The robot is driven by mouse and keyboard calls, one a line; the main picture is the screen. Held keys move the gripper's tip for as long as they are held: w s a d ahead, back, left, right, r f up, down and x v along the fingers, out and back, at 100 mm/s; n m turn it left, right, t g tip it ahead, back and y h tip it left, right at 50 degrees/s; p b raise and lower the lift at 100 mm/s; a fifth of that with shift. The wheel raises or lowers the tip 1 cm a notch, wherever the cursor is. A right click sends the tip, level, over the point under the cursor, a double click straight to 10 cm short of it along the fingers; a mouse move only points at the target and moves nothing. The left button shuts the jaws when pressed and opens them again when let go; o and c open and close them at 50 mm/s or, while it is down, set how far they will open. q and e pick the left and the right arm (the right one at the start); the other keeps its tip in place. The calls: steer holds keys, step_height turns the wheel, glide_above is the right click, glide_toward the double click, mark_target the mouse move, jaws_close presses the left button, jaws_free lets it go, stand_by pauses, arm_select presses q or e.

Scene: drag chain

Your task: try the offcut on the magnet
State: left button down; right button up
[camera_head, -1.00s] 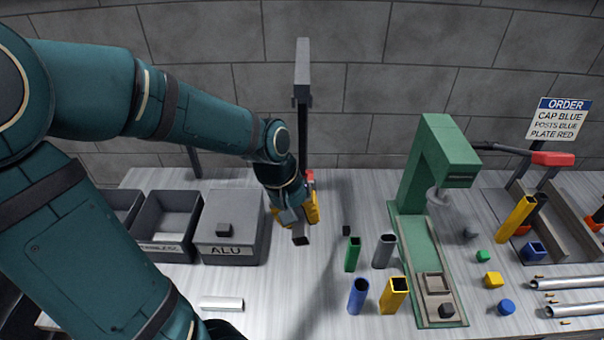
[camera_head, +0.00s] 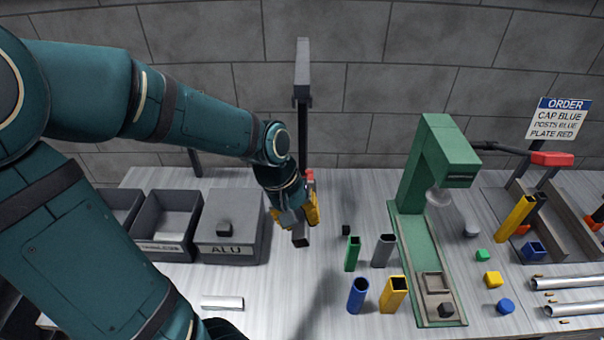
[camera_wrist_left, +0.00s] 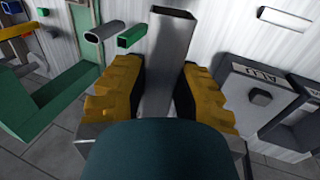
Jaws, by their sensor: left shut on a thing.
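My left gripper (camera_head: 304,212) has its yellow fingers shut on a grey square-section offcut (camera_head: 300,240). In the left wrist view, the offcut (camera_wrist_left: 168,50) sticks out from between the fingers (camera_wrist_left: 160,92). In the head view its lower end hangs near the table, right of the ALU bin; whether it touches anything there is unclear. A dark post (camera_head: 302,120) stands behind the gripper, with a small red part (camera_head: 310,175) beside the wrist. I cannot tell for certain which part is the magnet. My right gripper is not in view.
The ALU bin (camera_head: 232,250) and an open bin (camera_head: 166,222) stand left. A silver piece (camera_head: 222,303) lies in front.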

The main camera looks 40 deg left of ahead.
mark_target(299, 238)
arm_select(q)
steer(key=shift+s+d+r+p, duration=0.25)
steer(key=shift+s+d+p, duration=0.2)
steer(key=shift+s+d, duration=0.15)
stand_by(1.7)
steer(key=shift+s, duration=0.1)
steer(key=shift+s+d+p, duration=0.35)
steer(key=shift+s+d, duration=0.4)
steer(key=shift+s, duration=0.15)
steer(key=shift+s+d+b, duration=0.4)
steer(key=shift+b, duration=0.5)
steer(key=s+d+b, duration=0.4)
steer(key=s+b, duration=0.1)
steer(key=b, duration=0.1)
steer(key=shift+b, duration=0.3)
steer(key=shift+w, duration=0.1)
